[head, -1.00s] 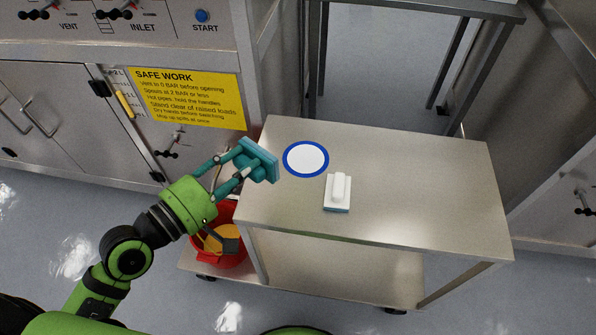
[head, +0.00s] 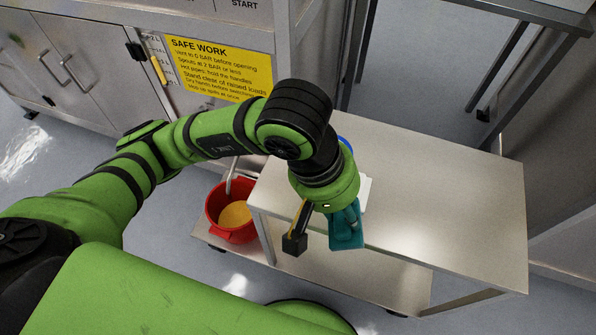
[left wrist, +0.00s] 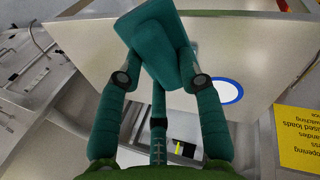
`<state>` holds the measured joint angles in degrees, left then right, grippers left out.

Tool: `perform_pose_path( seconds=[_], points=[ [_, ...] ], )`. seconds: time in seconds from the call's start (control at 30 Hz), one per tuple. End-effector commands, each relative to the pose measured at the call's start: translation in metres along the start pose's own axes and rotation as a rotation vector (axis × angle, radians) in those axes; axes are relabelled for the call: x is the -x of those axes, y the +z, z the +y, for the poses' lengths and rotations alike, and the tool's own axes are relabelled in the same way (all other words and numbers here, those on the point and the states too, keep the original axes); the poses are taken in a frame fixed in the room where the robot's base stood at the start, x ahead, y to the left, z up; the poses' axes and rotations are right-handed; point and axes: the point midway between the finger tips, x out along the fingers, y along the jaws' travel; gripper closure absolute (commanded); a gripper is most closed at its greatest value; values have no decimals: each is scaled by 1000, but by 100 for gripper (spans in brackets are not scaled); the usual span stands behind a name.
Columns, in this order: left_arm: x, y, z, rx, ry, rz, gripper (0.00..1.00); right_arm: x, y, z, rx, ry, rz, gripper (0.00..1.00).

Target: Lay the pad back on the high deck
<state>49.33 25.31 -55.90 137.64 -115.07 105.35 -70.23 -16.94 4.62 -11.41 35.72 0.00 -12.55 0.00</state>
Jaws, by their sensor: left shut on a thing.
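My left gripper (left wrist: 160,75) is shut on a teal pad (left wrist: 158,38), a thick block with a raised part. In the head view the pad (head: 346,232) hangs at the near left edge of the cart's steel top deck (head: 440,190), with my wrist covering part of the view. I cannot tell exactly how high it is above the deck. A white round spot with a blue rim (left wrist: 226,91) lies on the deck; in the head view only a sliver of it shows past my wrist. My right gripper is not in view.
A white block (head: 366,192) on the deck is mostly hidden behind my wrist. A red bucket (head: 215,212) with yellow contents stands on the lower shelf. The deck's right side is clear. A cabinet with a yellow safety sign (head: 222,70) stands behind.

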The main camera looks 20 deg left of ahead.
Motion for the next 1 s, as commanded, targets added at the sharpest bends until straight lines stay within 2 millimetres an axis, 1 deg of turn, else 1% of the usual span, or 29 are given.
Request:
perform_pose_path(
  seconds=[0.03, 0.1, 0.2, 0.3, 0.43, 0.57, 0.8, 0.9, 1.0],
  points=[
    [4, -6, -13, 0, -86, 12, 89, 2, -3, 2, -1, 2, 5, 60],
    [10, -14, -35, 12, -187, 18, 89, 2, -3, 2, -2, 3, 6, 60],
    [22, -27, -58, 32, -275, 24, 89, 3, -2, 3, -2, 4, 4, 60],
    [34, -38, -74, 48, -329, 26, 89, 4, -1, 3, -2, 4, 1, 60],
    [40, -48, -82, 59, -357, 23, 89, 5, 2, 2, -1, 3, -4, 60],
    [29, -68, -84, 65, -364, 19, 89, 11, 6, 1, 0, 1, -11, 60],
    [-4, -122, -81, 63, -360, 19, 89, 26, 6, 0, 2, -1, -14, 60],
    [-17, -140, -82, 61, -360, 21, 89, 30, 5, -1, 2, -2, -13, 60],
    [-25, -152, -81, 59, -358, 22, 89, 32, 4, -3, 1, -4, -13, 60]
  ],
)
